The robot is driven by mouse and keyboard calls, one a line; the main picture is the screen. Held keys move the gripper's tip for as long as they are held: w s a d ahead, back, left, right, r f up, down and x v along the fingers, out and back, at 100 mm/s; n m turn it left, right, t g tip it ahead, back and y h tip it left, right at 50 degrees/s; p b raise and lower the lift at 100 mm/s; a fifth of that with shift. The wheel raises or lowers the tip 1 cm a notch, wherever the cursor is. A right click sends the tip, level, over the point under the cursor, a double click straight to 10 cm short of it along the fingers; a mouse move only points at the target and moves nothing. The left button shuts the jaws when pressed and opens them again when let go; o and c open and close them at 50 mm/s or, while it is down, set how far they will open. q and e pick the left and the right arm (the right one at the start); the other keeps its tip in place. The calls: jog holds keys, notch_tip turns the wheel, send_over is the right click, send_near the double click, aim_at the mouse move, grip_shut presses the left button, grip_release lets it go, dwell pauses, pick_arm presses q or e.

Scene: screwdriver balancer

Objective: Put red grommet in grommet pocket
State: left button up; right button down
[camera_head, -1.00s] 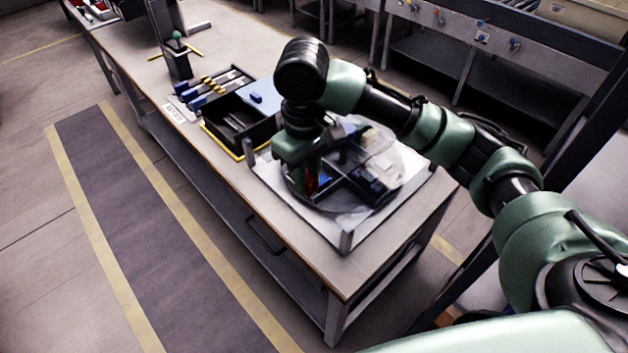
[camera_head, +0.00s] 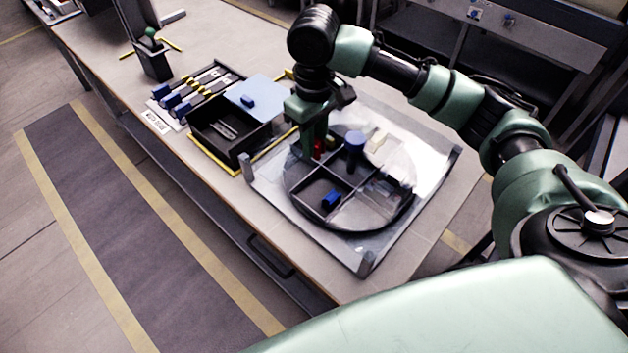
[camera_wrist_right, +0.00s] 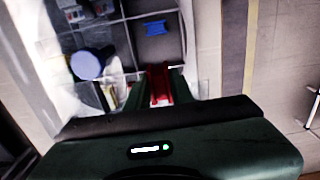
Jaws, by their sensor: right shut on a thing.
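My right gripper (camera_head: 312,150) points down over the left back part of the round divided tray (camera_head: 345,227). It is shut on the red grommet (camera_wrist_right: 159,84), which shows between the fingers in the right wrist view. In the head view only a sliver of red (camera_head: 317,150) shows, and the fingers hide the rest. I cannot tell whether the grommet touches the tray floor. I cannot make out which space is the grommet pocket. My left gripper is not in view.
The tray also holds a blue block (camera_head: 331,199), a tall blue cylinder (camera_head: 355,143) and a cream piece (camera_head: 377,140). Upright corner posts (camera_head: 366,263) frame its base.

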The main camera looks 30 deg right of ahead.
send_near(314, 191)
notch_tip(314, 191, down, 2)
jog(key=shift+f+p, duration=0.1)
jog(key=shift+p, duration=0.25)
jog(key=shift+f, duration=0.35)
notch_tip(314, 191, down, 3)
jog(key=shift+r, duration=0.2)
jog(key=shift+f, duration=0.35)
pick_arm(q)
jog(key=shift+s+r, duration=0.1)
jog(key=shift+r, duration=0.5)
pick_arm(e)
jog(key=shift+f, duration=0.1)
jog(key=c, duration=1.2)
grip_release()
jog(key=shift+f, duration=0.15)
jog(key=shift+c, duration=0.2)
